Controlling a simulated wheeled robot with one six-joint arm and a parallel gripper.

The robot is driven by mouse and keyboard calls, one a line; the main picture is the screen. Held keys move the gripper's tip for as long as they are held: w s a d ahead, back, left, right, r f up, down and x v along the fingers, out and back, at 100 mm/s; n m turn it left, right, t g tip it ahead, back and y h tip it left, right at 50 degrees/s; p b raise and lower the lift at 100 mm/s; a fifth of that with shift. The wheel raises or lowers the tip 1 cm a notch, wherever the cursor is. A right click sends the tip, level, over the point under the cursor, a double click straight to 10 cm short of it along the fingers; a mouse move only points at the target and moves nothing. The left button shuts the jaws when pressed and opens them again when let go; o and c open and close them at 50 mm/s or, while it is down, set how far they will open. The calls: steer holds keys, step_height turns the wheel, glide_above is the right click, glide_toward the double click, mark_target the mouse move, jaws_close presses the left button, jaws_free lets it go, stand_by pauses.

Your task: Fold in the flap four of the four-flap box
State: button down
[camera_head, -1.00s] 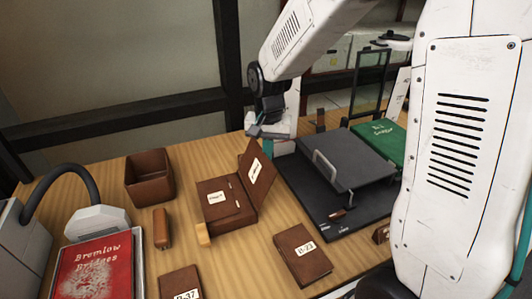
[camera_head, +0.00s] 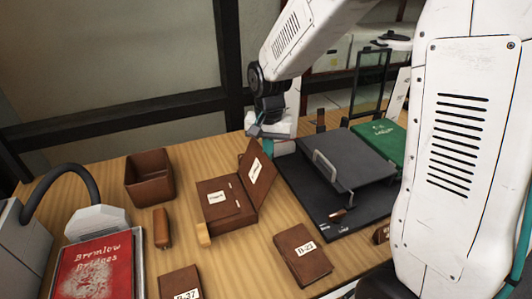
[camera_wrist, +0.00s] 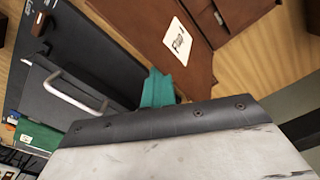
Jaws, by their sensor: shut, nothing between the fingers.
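The four-flap box (camera_head: 215,222) is brown and sits open on the wooden table, left of the dark press-like board. A flap with a white label lies folded in over its left part (camera_head: 222,201). The other labelled flap (camera_head: 257,187) stands up along the box's right side; it also shows in the wrist view (camera_wrist: 196,62), with its label facing up. My gripper (camera_head: 283,148) is behind and right of the standing flap's top. Its teal fingertips show in the wrist view (camera_wrist: 156,90), shut and empty, close to the flap's edge; contact is unclear.
A dark board with a raised plate and metal handle (camera_head: 330,168) stands close on the right, a green book (camera_head: 380,136) beyond it. An open brown bin (camera_head: 150,178), a small wooden block (camera_head: 161,228), a red book (camera_head: 95,265) and brown boxes (camera_head: 302,253) lie around.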

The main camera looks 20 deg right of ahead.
mark_target(254, 178)
steer(key=shift+s+a+f, duration=0.2)
steer(key=shift+s+f, duration=0.25)
steer(key=shift+f, duration=0.15)
steer(key=shift+s+a+r, duration=0.15)
steer(key=shift+a, duration=0.95)
steer(key=shift+s+a+r, duration=0.1)
steer(key=shift+a, duration=0.95)
steer(key=shift+w+a+f, duration=0.1)
steer(key=shift+w+a, duration=0.05)
steer(key=shift+a, duration=0.4)
steer(key=shift+w+a+f, duration=0.3)
steer(key=shift+w+f, duration=0.05)
steer(key=shift+w+r, duration=0.1)
steer(key=shift+w, duration=0.1)
steer(key=d+r, duration=0.3)
steer(key=r, duration=0.7)
steer(key=shift+s+r, duration=0.15)
steer(key=shift+r, duration=0.1)
steer(key=shift+d, duration=0.1)
